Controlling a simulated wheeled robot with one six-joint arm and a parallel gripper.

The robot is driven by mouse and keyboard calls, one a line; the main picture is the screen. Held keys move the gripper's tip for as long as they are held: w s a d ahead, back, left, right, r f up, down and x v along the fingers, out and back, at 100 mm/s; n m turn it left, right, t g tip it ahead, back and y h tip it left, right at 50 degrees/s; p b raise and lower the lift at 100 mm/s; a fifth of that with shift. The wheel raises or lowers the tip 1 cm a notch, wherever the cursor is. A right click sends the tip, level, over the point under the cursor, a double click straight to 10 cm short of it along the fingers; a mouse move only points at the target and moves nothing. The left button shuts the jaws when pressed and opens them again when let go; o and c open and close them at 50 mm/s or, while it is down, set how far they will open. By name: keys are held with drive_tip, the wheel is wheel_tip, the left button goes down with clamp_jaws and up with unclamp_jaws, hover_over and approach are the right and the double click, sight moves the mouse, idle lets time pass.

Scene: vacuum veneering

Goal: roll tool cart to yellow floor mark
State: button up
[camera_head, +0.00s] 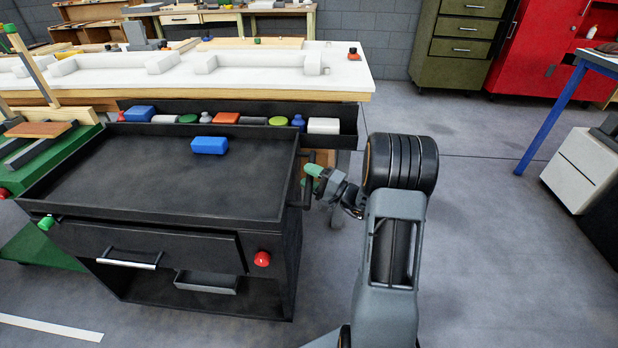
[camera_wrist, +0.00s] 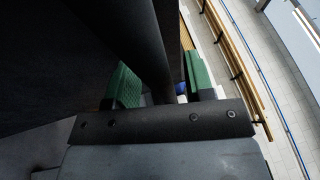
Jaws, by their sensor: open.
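The tool cart (camera_head: 130,240) is black, with a tray top, a drawer with a silver handle and an open lower shelf. It stands left of my arm. A dark upright handle (camera_head: 307,190) is on its right side. My gripper (camera_head: 313,176), with green finger pads, is at that handle. In the wrist view, a dark bar (camera_wrist: 145,45) runs between the two spread pads of my gripper (camera_wrist: 160,85). The gripper is open, with gaps beside the bar. I see no yellow floor mark in either view.
A blue block (camera_head: 209,145) lies in the cart's tray. Behind the cart is a white-topped bench (camera_head: 340,75) with a black rail of small items (camera_head: 345,126). A green machine (camera_head: 30,150) stands close on the left. The grey floor (camera_head: 480,200) at right is clear.

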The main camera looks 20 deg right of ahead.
drive_tip(key=shift+w, duration=0.1)
clamp_jaws()
idle(0.5)
